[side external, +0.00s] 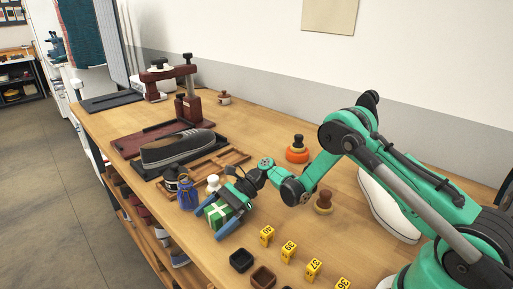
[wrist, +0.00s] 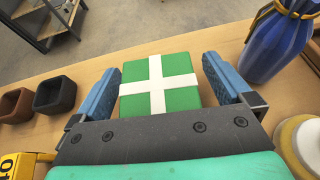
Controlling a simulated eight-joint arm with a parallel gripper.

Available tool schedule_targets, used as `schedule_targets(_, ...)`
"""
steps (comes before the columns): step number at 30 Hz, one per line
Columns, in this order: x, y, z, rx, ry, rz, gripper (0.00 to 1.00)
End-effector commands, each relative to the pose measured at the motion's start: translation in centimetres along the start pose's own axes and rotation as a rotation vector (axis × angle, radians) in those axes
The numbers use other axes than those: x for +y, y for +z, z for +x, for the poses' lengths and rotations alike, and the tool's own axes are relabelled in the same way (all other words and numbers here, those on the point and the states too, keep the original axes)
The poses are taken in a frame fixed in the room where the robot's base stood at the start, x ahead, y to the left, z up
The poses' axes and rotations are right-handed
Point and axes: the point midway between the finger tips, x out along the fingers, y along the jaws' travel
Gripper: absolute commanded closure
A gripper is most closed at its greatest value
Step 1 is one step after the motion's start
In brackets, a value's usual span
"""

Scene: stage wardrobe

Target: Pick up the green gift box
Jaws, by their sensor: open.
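The green gift box (wrist: 180,97) with a white ribbon cross sits on the wooden bench. In the side external view the box (side external: 216,212) shows near the bench's front edge, partly hidden by my gripper (side external: 232,211). In the wrist view my gripper (wrist: 163,88) is open, with one blue finger at each side of the box. A gap shows between the right finger and the box; the left finger is very close to it, and I cannot tell if it touches.
A blue bag with a yellow tie (wrist: 277,42) stands close by the right finger. Small dark cups (wrist: 54,95) and yellow number blocks (side external: 267,234) are on the other side. A round white-topped object (wrist: 304,140) is near the gripper. A shoe (side external: 178,148) lies farther back.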

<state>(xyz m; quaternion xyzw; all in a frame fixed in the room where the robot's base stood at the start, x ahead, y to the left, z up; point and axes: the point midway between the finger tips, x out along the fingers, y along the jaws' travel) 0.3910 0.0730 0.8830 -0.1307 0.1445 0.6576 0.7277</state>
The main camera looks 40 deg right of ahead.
Motion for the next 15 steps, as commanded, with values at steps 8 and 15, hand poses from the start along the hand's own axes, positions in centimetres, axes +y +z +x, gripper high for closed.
schedule_targets(8,-0.01,0.0,-0.05,0.0,0.0,0.0,0.5)
schedule_targets(15,-0.02,0.0,-0.06,0.0,0.0,0.0,0.9)
